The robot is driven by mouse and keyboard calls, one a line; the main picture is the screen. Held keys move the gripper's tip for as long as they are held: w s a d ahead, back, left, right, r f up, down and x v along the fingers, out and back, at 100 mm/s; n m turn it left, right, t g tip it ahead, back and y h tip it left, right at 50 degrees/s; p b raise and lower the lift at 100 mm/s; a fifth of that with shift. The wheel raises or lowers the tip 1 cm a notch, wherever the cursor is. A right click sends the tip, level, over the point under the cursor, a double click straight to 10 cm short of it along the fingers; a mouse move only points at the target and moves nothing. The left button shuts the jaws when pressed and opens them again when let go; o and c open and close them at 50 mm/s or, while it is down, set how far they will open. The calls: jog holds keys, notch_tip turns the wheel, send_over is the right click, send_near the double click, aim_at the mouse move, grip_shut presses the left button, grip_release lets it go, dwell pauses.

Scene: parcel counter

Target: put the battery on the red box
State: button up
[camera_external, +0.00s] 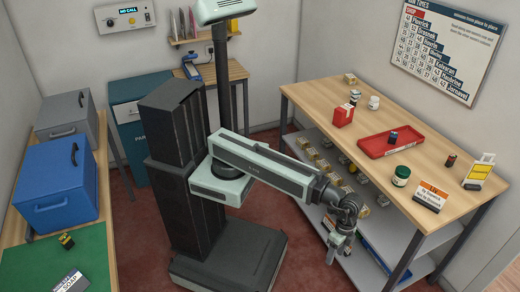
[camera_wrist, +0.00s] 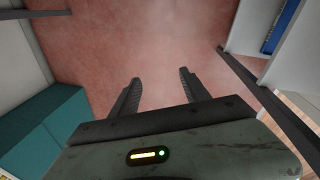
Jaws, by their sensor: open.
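The red box (camera_external: 343,116) stands upright near the back left of the wooden counter, with a white label. A small dark cylinder with a brownish band, probably the battery (camera_external: 450,160), stands toward the right end of the counter, apart from the red tray. My gripper (camera_external: 338,245) hangs in front of the counter, below its top, away from both. In the wrist view my gripper (camera_wrist: 160,88) is open and empty, its two fingers apart over the reddish floor. Neither the battery nor the red box shows in the wrist view.
A red tray (camera_external: 372,148) holds a small dark blue object. A green-labelled jar (camera_external: 401,176), an orange-and-white sign (camera_external: 430,196) and a yellow-and-white stand (camera_external: 479,172) are near the counter's right end. White jars stand at the back. A lower shelf (camera_external: 345,182) holds several small items.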

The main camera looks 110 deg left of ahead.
jog(key=w+a+n+y, duration=0.1)
jog(key=a+n, duration=0.4)
jog(key=a, duration=1.2)
jog(key=shift+w+a+f+y, duration=0.2)
jog(key=shift+w+y, duration=0.15)
jog(key=shift+y, duration=0.15)
jog(key=shift+o, duration=0.5)
jog(key=shift+d, duration=0.1)
